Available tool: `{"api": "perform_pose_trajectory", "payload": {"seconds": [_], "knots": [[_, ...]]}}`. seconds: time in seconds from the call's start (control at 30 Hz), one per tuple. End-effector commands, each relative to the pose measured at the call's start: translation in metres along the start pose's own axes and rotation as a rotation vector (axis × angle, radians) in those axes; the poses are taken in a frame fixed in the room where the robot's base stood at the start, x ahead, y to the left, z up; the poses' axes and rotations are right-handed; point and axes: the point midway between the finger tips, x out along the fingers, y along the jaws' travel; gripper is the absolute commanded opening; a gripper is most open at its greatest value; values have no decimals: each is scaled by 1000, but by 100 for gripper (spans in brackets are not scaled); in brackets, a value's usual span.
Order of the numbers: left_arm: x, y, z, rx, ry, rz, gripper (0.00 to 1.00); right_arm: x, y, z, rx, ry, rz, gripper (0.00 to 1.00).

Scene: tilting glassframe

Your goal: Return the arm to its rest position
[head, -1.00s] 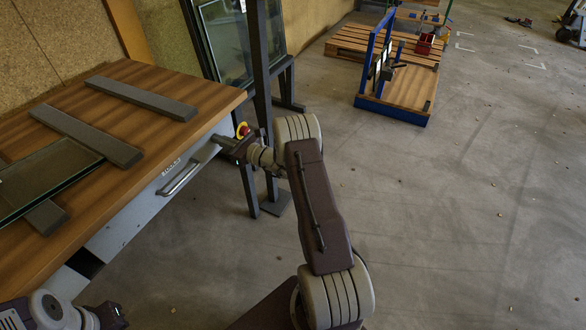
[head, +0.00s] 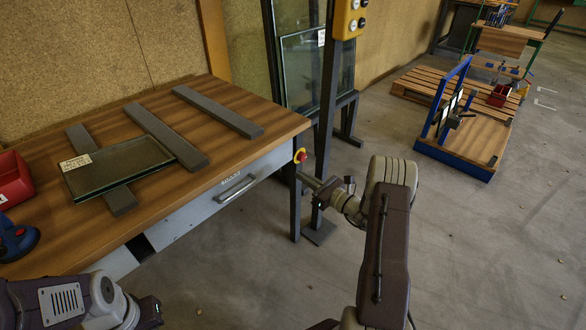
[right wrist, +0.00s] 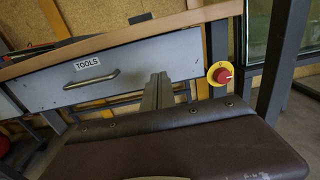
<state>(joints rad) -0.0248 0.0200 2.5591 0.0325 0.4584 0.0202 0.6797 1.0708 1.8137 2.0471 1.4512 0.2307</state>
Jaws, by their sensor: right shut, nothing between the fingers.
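My right gripper (head: 306,180) is shut and empty. In the head view it is held out to the left from my right arm (head: 385,250), in front of the table's right front corner. In the right wrist view its two grey fingers (right wrist: 158,88) lie together, pointing toward the drawer front. The grey drawer (head: 232,190) labelled TOOLS looks closed, and nothing joins its handle (right wrist: 92,80) to the fingers. My left arm (head: 70,303) shows at the bottom left with a dark end; its fingers cannot be made out.
A red stop button (head: 300,155) and a dark post (head: 328,110) stand close to my right gripper. The wooden table (head: 240,95) carries grey bars, a glass pane (head: 118,166) and a red bin (head: 12,178). Open floor (head: 480,260) lies to the right.

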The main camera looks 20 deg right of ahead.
Motion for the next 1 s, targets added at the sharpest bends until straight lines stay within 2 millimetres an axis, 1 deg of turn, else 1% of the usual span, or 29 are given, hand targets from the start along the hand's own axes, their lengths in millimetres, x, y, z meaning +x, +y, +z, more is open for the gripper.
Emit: {"api": "perform_pose_trajectory", "payload": {"seconds": [0.03,0.17,0.47,0.53,0.57,0.63,0.67,0.7,0.73,0.77,0.8,0.83,0.87,0.9,0.93,0.97,1.0], "knots": [[-3,0,0,0,0,0,0,-9,-1,2,1,0,-3,0],[-5,0,0,0,0,0,0,-20,0,0,0,1,-1,0],[-4,0,0,0,0,0,0,-22,0,-1,0,0,1,0],[-4,0,0,0,0,0,0,-17,6,0,0,0,16,0],[-4,0,0,0,0,0,0,-11,12,3,-8,-3,34,0],[-5,0,0,0,0,0,0,10,32,29,-57,-29,95,0],[-5,0,0,0,0,0,0,21,44,46,-86,-46,129,0],[-4,0,0,0,0,0,0,35,68,69,-122,-69,185,0],[-4,0,0,0,0,0,0,42,91,85,-148,-79,243,0],[-4,0,0,0,-1,0,0,47,116,97,-175,-83,310,0],[-4,0,0,0,-1,0,0,49,153,109,-214,-72,409,0],[-4,0,0,0,0,0,0,47,182,114,-247,-57,488,0],[-4,0,0,0,0,0,0,43,210,117,-285,-36,569,0],[-4,0,0,0,0,0,0,32,246,118,-344,-1,679,0],[-4,0,0,0,0,0,0,21,272,115,-395,29,765,0],[-4,0,0,0,0,0,0,7,297,111,-454,62,854,0],[-4,0,0,0,0,0,0,-16,326,102,-544,110,972,0]]}}
